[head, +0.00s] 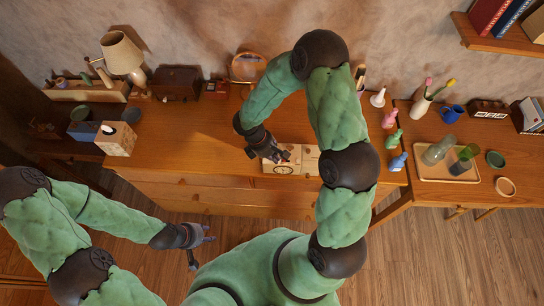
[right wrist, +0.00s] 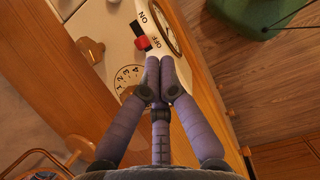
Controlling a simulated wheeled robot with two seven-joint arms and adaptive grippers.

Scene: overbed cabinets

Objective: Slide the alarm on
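The alarm is a pale wooden box (head: 297,164) on the desk with a round clock face; in the right wrist view its white front (right wrist: 112,40) fills the upper middle. A red slide knob (right wrist: 141,43) sits on it beside the OFF label, with the ON label further up. My right gripper (head: 280,158) is at the box's left end. In the right wrist view its fingertips (right wrist: 160,68) are together, just below the knob and OFF label, with nothing seen between them; contact is unclear. My left gripper (head: 207,247) is open and empty above the floor, away from the desk.
A numbered dial (right wrist: 128,80) and brown knobs (right wrist: 90,49) are also on the box. A lamp (head: 122,53) and tissue box (head: 116,138) stand at left. Small coloured vases (head: 391,139) stand right of the box, and a tray (head: 449,163) with glasses lies further right.

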